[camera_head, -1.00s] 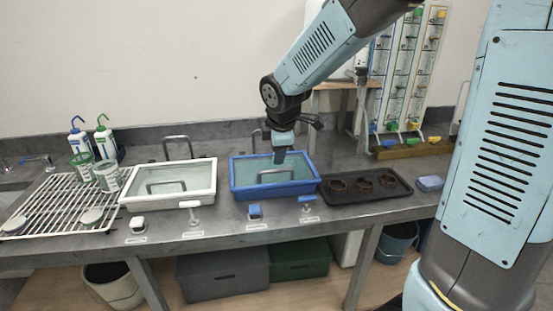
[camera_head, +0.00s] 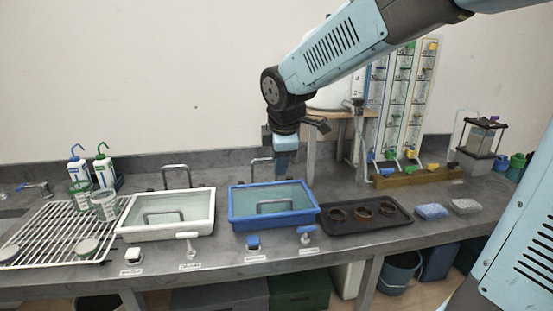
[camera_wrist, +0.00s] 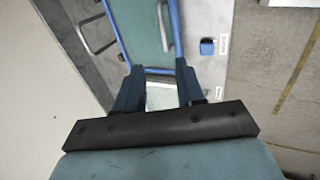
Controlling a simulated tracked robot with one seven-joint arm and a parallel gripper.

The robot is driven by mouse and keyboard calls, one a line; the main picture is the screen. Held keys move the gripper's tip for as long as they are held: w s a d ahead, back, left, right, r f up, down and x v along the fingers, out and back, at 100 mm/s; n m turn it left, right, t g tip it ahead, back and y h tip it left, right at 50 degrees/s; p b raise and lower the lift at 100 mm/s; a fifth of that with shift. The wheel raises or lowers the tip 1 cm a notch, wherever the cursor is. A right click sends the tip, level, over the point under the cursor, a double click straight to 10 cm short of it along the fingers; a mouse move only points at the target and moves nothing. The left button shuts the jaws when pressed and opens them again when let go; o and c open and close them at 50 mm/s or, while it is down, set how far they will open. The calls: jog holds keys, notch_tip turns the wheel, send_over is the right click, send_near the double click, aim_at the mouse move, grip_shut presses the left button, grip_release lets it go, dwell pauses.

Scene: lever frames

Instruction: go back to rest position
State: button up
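My gripper (camera_head: 284,162) points down above the back edge of the blue-rimmed basin (camera_head: 272,222) in the head view. In the wrist view my gripper (camera_wrist: 163,95) shows its two dark blue fingers apart, with nothing held between them. The basin's blue rim (camera_wrist: 172,18) lies beyond the fingertips there. Which of the far surfaces shows between the fingers is hard to tell. My arm reaches in from the upper right.
A white basin (camera_head: 164,232), a wire rack (camera_head: 40,232) and two wash bottles (camera_head: 78,170) stand to the left. A black tray (camera_head: 362,226) with three round dishes is to the right. Sponges (camera_head: 432,211) and a column stand (camera_head: 420,172) lie further right. Air above the bench is clear.

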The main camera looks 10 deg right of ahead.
jog(key=s+d+r+m, duration=0.3)
jog(key=s+d+m, duration=1.3)
jog(key=s+m, duration=0.2)
jog(key=shift+s+m+t, duration=0.3)
jog(key=shift+s+t, duration=0.1)
jog(key=shift+s, duration=0.15)
